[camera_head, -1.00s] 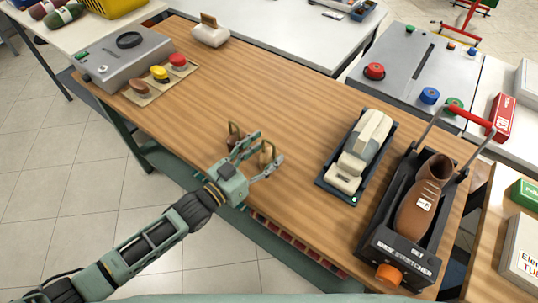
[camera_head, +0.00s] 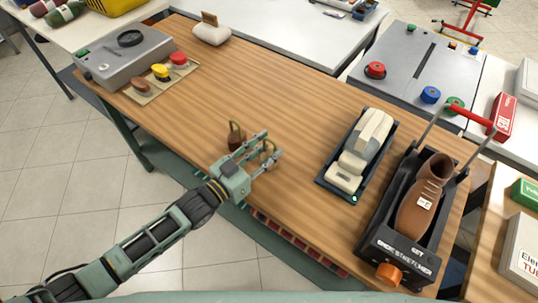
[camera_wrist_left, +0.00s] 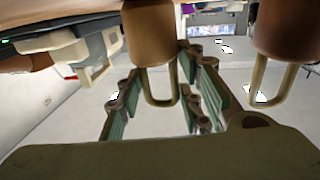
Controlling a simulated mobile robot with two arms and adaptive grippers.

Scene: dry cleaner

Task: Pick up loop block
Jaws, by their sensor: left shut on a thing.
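Two small brown blocks with upright tan loops are near the front edge of the wooden table (camera_head: 215,95). My left gripper (camera_head: 270,147) is shut on the right-hand loop block (camera_head: 267,158), which is partly hidden by the fingers. In the left wrist view, which is upside down, this held block (camera_wrist_left: 150,32) has its loop between my green finger pads (camera_wrist_left: 160,110). The other loop block (camera_head: 236,140) stands free just left of the gripper, and it shows at the right of the wrist view (camera_wrist_left: 285,28). My right gripper is out of view.
A white-and-grey device on a dark tray (camera_head: 364,150) and a shoe stretcher with a brown shoe (camera_head: 425,195) stand to the right. A grey machine (camera_head: 125,55) and a board of coloured knobs (camera_head: 148,88) are at the far left. The middle of the table is clear.

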